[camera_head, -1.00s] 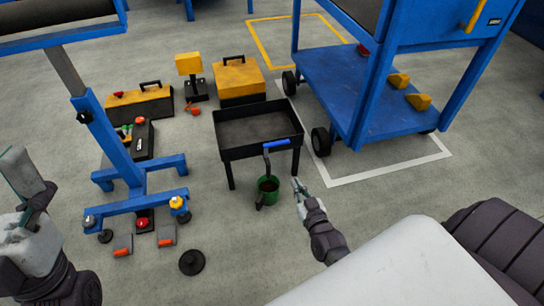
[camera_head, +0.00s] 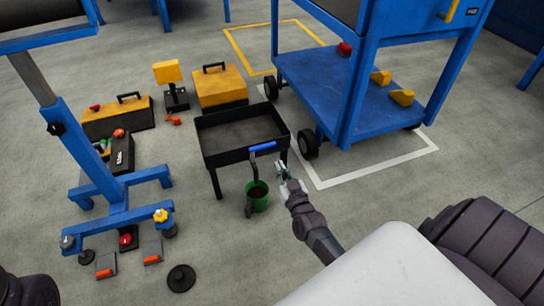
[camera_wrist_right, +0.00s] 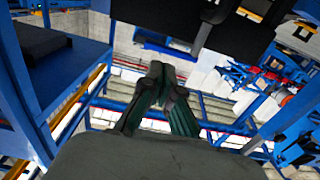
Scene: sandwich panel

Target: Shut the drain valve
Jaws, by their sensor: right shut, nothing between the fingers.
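The drain valve has a blue lever handle (camera_head: 262,147) at the front edge of a black tray on legs (camera_head: 222,155). The lever lies roughly level, pointing right along the tray edge. A dark pipe (camera_head: 254,170) runs down from the valve towards a green bucket (camera_head: 259,202) on the floor. My right gripper (camera_head: 281,168) is just right of and below the lever, apart from it, near the tray's front right leg. It is shut and empty. Its closed fingers also show in the right wrist view (camera_wrist_right: 158,72), below a dark panel. My left gripper is out of view.
A blue cart (camera_head: 350,95) with wheels stands right of the tray. A blue stand (camera_head: 120,210) is at left. Yellow toolboxes (camera_head: 221,88) are behind the tray. A black disc (camera_head: 181,278) lies on the floor in front. Floor around the bucket is clear.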

